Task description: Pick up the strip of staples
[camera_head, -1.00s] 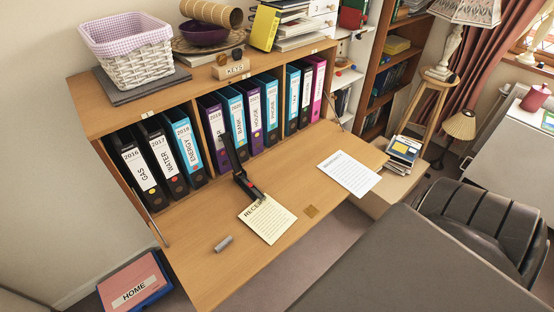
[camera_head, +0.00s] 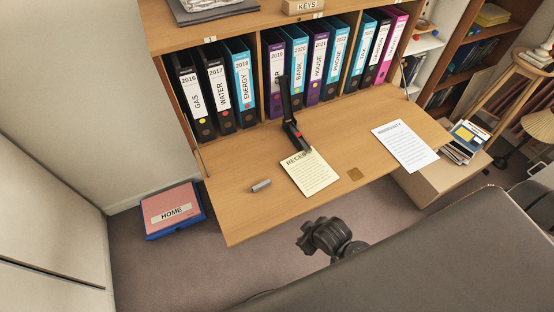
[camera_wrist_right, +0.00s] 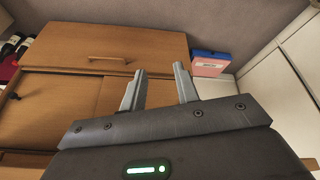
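The strip of staples appears as a small grey bar (camera_head: 261,186) in the head view. It lies on the wooden fold-down desk top (camera_head: 225,203), near its left front part, apart from the stapler and the notes. A black stapler (camera_head: 290,122) stands opened wide, its base by the top of the cream receipt note (camera_head: 310,174). My right gripper (camera_wrist_right: 159,78) shows two grey fingers spread apart with nothing between them in the right wrist view. The staples cannot be made out there. My left gripper is in neither view.
Ring binders (camera_head: 243,88) fill the shelf behind the desk top. A white warranty sheet (camera_head: 405,146) lies to the right. A pink and blue HOME box (camera_head: 172,212) is on the floor at left. A large dark surface (camera_head: 420,260) fills the lower right. A dark jointed shape stands before the desk.

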